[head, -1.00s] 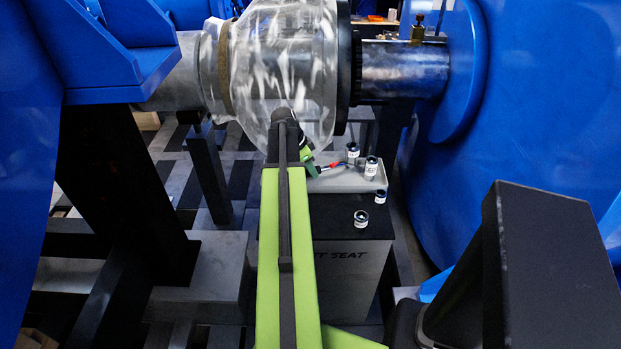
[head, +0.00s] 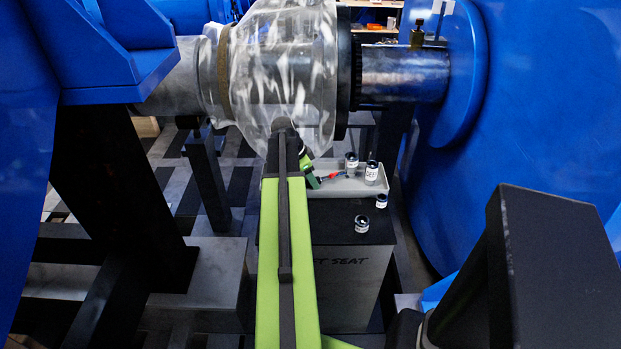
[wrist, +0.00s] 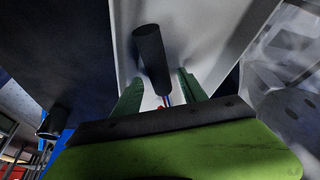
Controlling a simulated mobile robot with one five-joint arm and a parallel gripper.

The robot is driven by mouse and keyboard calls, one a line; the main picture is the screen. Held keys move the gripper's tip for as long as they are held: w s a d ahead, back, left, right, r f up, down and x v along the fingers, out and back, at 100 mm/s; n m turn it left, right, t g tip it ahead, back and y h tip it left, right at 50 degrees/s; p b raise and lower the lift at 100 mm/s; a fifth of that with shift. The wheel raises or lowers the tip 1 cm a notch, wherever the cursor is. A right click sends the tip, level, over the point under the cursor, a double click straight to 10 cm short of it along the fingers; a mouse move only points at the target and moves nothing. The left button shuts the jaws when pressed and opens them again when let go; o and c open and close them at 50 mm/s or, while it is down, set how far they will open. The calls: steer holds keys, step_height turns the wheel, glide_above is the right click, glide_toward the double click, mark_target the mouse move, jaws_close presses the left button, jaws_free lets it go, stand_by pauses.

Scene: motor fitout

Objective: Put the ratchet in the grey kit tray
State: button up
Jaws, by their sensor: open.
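The grey kit tray (head: 346,188) stands on a dark box, partly hidden behind my arm. It also fills the upper middle of the wrist view (wrist: 195,50). My gripper (head: 310,176) is at the tray's left part, mostly behind my arm. In the wrist view its green fingers (wrist: 158,92) are apart. A dark cylinder (wrist: 152,60) lies over the tray, with thin red and blue parts running down between the fingers. A red and blue piece (head: 332,176) shows beside the gripper in the head view. I cannot clearly make out the ratchet.
A clear rounded housing (head: 283,75) on a steel shaft (head: 405,72) hangs close above my arm. Large blue machine parts (head: 520,120) close in both sides.

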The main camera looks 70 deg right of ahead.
steer(key=p+v, duration=1)
steer(key=v, duration=0.2)
steer(key=shift+p, duration=0.4)
steer(key=shift+d+f, duration=0.1)
